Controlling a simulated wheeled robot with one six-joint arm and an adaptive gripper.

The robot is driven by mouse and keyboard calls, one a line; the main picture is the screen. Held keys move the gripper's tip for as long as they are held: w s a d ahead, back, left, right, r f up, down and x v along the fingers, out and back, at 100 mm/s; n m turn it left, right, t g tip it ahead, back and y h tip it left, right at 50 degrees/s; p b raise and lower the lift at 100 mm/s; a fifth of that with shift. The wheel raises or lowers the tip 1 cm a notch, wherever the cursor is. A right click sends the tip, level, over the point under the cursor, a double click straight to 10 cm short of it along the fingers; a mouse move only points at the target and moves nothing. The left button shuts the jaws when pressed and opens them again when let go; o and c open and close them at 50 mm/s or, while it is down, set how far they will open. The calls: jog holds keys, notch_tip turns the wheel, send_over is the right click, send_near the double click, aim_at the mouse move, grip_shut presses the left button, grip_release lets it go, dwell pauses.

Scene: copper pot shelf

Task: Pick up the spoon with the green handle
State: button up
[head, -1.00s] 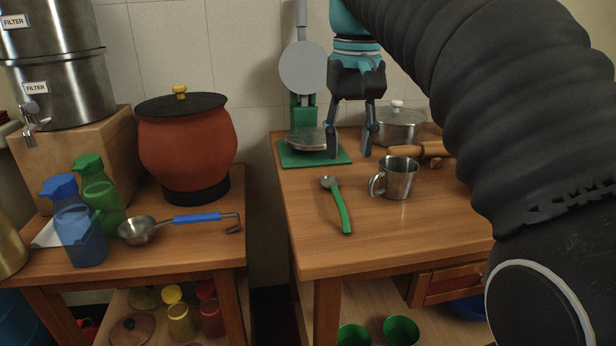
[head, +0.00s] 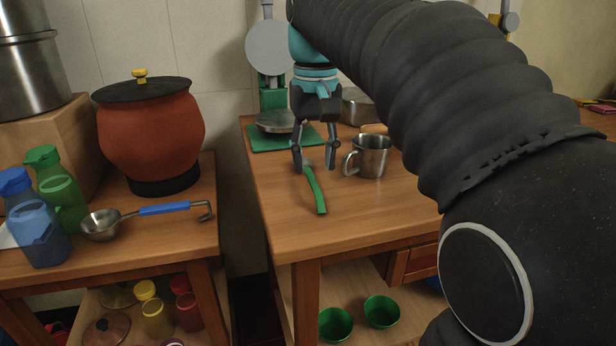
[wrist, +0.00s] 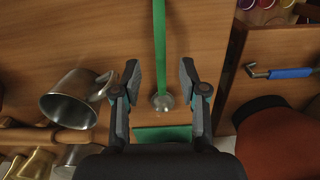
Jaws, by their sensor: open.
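The spoon with the green handle (head: 315,192) lies on the right wooden table, its handle toward the front edge and its bowl toward the back. In the wrist view its green handle (wrist: 160,45) runs down between my fingers to the metal bowl (wrist: 162,101). My gripper (head: 314,168) is open and empty, pointing down over the bowl end of the spoon. In the wrist view my gripper (wrist: 160,75) has one finger on each side of the spoon. In the head view the bowl is partly hidden by my fingers. I cannot tell the exact height above the table.
A metal mug (head: 371,157) stands close to the right of the spoon. A tortilla press on a green mat (head: 258,142) and a metal pot (head: 357,107) are behind. A gap separates the left table (head: 200,235), which holds a red clay pot (head: 152,138) and a blue-handled ladle (head: 165,209).

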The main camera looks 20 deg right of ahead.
aim_at(314, 182)
notch_tip(314, 182, down, 4)
jog(key=shift+w+f+b, duration=0.1)
jog(key=shift+f+b, duration=0.15)
jog(key=shift+b, duration=0.05)
grip_shut()
